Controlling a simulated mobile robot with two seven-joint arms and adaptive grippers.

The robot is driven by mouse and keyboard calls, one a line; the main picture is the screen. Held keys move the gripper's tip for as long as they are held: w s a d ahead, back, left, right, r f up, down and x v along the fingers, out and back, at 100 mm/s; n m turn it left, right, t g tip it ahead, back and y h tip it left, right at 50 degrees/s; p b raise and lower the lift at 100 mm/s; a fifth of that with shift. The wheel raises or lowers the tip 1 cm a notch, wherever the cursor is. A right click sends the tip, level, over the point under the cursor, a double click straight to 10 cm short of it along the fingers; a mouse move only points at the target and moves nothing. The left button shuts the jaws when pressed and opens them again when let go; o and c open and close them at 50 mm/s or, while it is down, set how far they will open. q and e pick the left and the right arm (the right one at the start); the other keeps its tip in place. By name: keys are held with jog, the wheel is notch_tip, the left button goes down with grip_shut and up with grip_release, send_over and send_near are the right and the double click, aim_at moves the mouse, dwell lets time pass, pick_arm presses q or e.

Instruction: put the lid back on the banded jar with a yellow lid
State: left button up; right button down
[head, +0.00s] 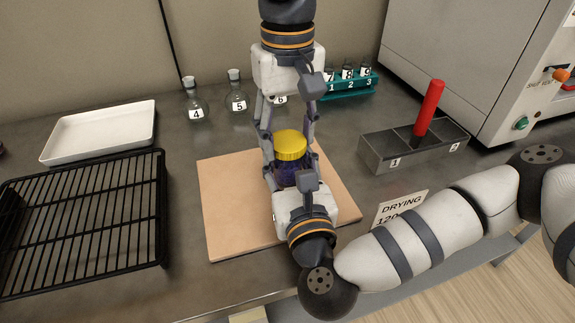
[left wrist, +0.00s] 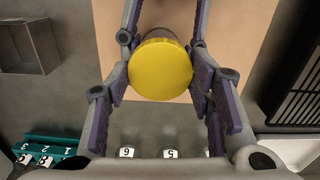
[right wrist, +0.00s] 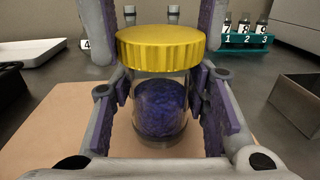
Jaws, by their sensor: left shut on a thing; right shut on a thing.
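The yellow lid (head: 291,146) is between the fingers of my left gripper (head: 288,135), which reaches in from the far side and is shut on it. The lid's flat top faces the left wrist view (left wrist: 160,69). The jar (right wrist: 160,110) is clear glass with dark purple contents and stands upright over the tan board (head: 232,215). My right gripper (right wrist: 162,95) is shut on the jar's sides. The lid sits level directly over the jar mouth and hides the rim. I cannot tell whether it is seated. No band is clearly visible on the jar.
A black wire rack (head: 85,220) and a white tray (head: 100,132) lie at left. Stoppered flasks (head: 237,102) and a green tube rack (head: 348,86) stand behind. A metal divided box (head: 400,152) holds a red rod (head: 430,108). A drying sign (head: 400,208) lies at right.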

pick_arm(q)
jog(key=m, duration=0.7)
jog(key=shift+m, duration=0.4)
jog(key=m, duration=0.7)
jog(key=shift+f+m, duration=0.1)
jog(key=shift+m, duration=0.3)
jog(key=m, duration=0.3)
jog(key=shift+m, duration=0.3)
jog(key=m, duration=1.7)
jog(key=o, duration=1.4)
jog(key=shift+c, duration=0.2)
